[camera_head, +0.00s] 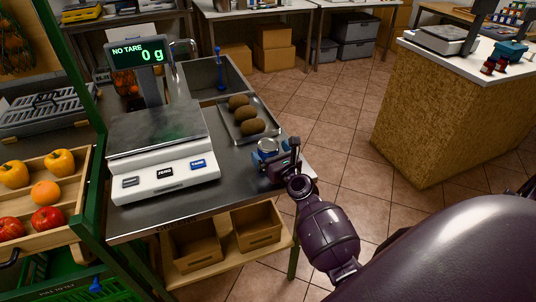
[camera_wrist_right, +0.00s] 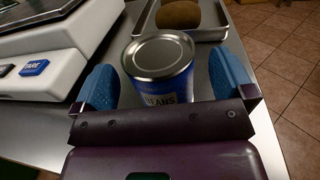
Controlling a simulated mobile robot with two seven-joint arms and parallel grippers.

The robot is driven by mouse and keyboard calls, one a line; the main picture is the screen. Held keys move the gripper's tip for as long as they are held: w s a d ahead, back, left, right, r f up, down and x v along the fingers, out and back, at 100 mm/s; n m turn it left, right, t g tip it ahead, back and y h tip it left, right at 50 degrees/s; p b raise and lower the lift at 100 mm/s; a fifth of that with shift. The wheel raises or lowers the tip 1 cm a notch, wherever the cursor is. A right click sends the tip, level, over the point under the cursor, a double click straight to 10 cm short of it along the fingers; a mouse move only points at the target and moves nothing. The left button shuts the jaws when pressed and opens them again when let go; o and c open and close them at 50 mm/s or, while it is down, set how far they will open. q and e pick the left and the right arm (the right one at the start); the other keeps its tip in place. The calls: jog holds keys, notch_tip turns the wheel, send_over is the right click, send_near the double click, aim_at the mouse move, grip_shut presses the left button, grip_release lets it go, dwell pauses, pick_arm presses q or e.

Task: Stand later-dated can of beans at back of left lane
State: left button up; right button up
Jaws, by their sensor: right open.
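A can of beans with a silver lid and blue label (camera_head: 267,146) stands upright on the steel counter, near its right corner. In the right wrist view the can (camera_wrist_right: 160,58) stands between the two blue fingers, and part of the word BEANS shows on its label. My right gripper (camera_head: 277,160) is open around the can, with a gap on each side in the wrist view. It also shows in the wrist view (camera_wrist_right: 165,80). No date can be read on the can. I see no second can of beans and no lanes. My left gripper is not in view.
A scale (camera_head: 162,160) reading 0 g stands left of the can. A metal tray (camera_head: 228,119) with brown fruit lies behind it, by a sink (camera_head: 205,84). Crates of fruit (camera_head: 75,189) stand at the left. A wood-sided counter (camera_head: 425,115) stands right, across open floor.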

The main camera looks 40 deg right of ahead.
jog(key=shift+w+d, duration=0.1)
jog(key=shift+w, duration=1)
jog(key=shift+c, duration=0.6)
jog(key=c, duration=1)
